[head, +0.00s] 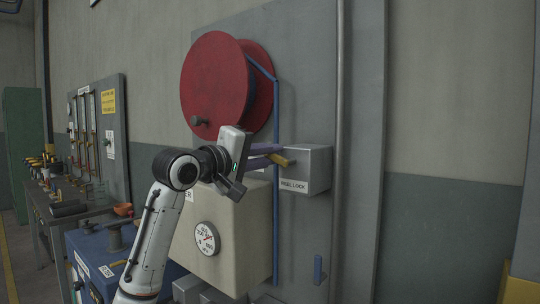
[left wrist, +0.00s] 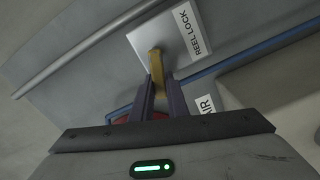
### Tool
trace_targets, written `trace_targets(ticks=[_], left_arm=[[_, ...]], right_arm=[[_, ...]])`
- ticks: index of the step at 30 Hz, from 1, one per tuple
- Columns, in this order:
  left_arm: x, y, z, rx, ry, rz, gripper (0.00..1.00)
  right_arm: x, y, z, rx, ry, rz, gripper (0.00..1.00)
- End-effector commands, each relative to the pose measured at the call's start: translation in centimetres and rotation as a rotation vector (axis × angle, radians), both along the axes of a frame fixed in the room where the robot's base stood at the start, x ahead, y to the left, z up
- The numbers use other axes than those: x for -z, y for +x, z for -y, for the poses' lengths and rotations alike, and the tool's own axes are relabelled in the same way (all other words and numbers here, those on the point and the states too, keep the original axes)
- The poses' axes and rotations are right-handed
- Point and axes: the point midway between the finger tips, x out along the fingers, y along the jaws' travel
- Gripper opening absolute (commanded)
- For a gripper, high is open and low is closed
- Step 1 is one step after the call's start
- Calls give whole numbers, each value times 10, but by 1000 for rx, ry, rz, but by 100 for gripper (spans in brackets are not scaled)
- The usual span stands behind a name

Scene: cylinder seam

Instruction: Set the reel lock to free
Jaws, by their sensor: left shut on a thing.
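The reel lock is a grey box (head: 312,165) on the panel, labelled REEL LOCK; its face also shows in the left wrist view (left wrist: 172,35). A short yellow lever (head: 286,161) sticks out from the box. My left gripper (head: 272,156) is at the box, with its purple-grey fingers shut on the lever; in the left wrist view the lever (left wrist: 157,64) lies between the fingertips. The fingers hide part of the lever. No free or locked marking is readable. My right gripper is not in view.
A red reel (head: 213,85) with a blue hose (head: 276,210) stands above and left of the box. A cream cabinet with a gauge (head: 207,238) is below my gripper. A grey vertical pipe (head: 340,120) runs right of the box. A cluttered workbench is at the left.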

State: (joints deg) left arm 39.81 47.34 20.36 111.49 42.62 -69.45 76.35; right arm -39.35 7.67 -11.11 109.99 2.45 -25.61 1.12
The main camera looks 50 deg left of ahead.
Motion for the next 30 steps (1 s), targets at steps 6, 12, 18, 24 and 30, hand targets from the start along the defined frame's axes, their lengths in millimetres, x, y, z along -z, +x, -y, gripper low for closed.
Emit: trace_targets(ticks=[6,12,18,24,30], left_arm=[[-1,0,-1,-2,-2,3,33],[-1,0,-1,-1,-1,1,33],[1,-11,0,-2,0,2,33],[2,-48,5,-2,1,3,33],[1,-84,9,-3,0,4,33]], right_arm=[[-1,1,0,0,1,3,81],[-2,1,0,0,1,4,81],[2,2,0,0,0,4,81],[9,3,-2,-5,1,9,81],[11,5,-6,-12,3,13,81]])
